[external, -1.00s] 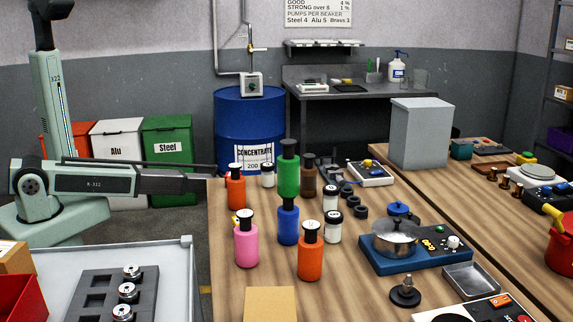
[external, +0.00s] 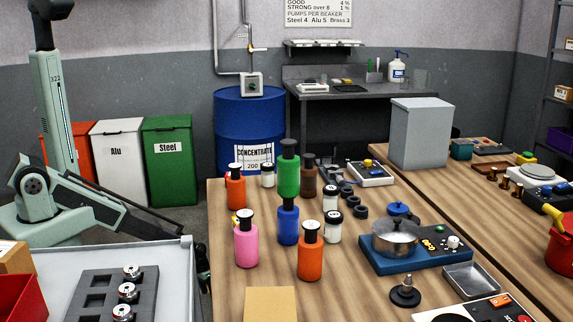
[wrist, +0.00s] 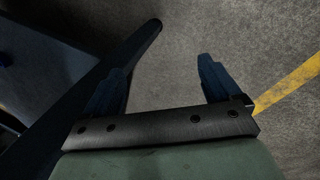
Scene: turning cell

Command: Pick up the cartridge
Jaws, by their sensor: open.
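Nothing in view is clearly marked as the cartridge. I cannot tell which, if any, is the cartridge. My gripper (wrist: 162,64) is open in the wrist view, with only bare floor between its fingers. In the external view it hangs low in the gap left of the table, partly hidden by the grey cart.
The grey cart (external: 178,262) holds a dark foam tray (external: 92,282) with metal parts. The wooden table (external: 225,292) edge is close on the right. White-labelled jars (external: 333,232), a blue hotplate (external: 420,262) with a pot and a metal tray (external: 470,281) crowd the tabletop.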

